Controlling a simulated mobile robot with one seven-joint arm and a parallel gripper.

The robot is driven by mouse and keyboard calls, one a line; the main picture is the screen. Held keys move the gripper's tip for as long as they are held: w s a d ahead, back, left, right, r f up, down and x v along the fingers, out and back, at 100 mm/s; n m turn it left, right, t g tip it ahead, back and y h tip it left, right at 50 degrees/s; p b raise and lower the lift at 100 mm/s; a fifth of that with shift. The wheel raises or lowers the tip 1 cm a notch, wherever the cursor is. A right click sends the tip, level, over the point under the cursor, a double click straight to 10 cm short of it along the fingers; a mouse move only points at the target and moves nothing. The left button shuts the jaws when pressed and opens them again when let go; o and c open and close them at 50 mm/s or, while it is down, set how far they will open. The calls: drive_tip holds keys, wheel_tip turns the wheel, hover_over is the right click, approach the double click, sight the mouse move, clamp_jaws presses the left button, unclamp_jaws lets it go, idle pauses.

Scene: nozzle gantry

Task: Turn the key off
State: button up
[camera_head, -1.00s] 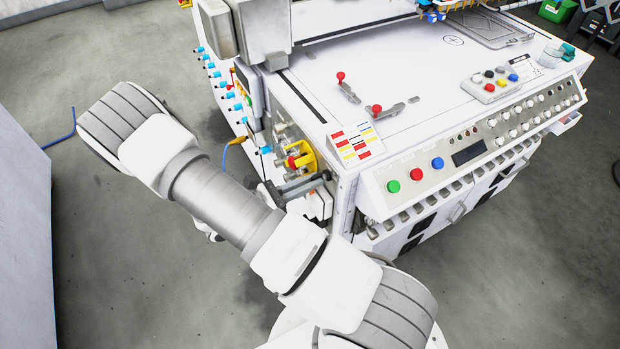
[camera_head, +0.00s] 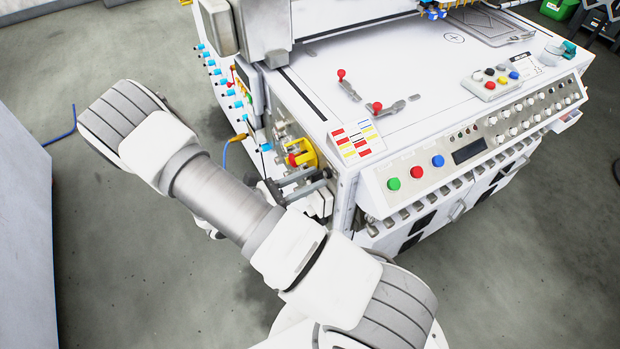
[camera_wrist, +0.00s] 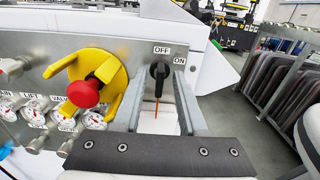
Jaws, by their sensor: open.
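The key is a black knob (camera_wrist: 159,74) on the grey side panel in the wrist view. Its grip stands roughly upright below the OFF label (camera_wrist: 162,50), with the ON label (camera_wrist: 179,61) to its upper right. I cannot tell for certain which label it points to. A thin orange-red strip shows below it. My gripper (camera_wrist: 160,84) is open, one finger on each side of the key, with visible gaps and nothing held. In the head view my gripper (camera_head: 304,184) is at the machine's left side; the key is not discernible there.
Left of my fingers are a red emergency knob on a yellow guard (camera_wrist: 88,88) and several gauges (camera_wrist: 35,113). The white machine (camera_head: 420,110) has a button panel at its front. A rack of grey panels (camera_wrist: 285,85) stands at the right, with open floor before it.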

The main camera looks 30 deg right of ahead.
drive_tip(key=a, duration=1.7)
drive_tip(key=shift+s+a, duration=0.2)
drive_tip(key=shift+s, duration=0.1)
drive_tip(key=s+d+r+m+t+y+p, duration=0.1)
drive_tip(key=r+m+y, duration=0.5)
drive_tip(key=r, duration=0.6)
drive_tip(key=s+d+r+m+t+y+p, duration=0.2)
drive_tip(key=s+d+r+m+y+p, duration=0.2)
drive_tip(key=r, duration=0.8)
drive_tip(key=s+d+r+m+t+y+p, duration=0.2)
drive_tip(key=s+r+m+y, duration=0.5)
drive_tip(key=r, duration=0.5)
drive_tip(key=shift+d+r+m+y+p, duration=0.35)
drive_tip(key=shift+d+m+y+p, duration=0.15)
drive_tip(key=shift+m+p, duration=0.5)
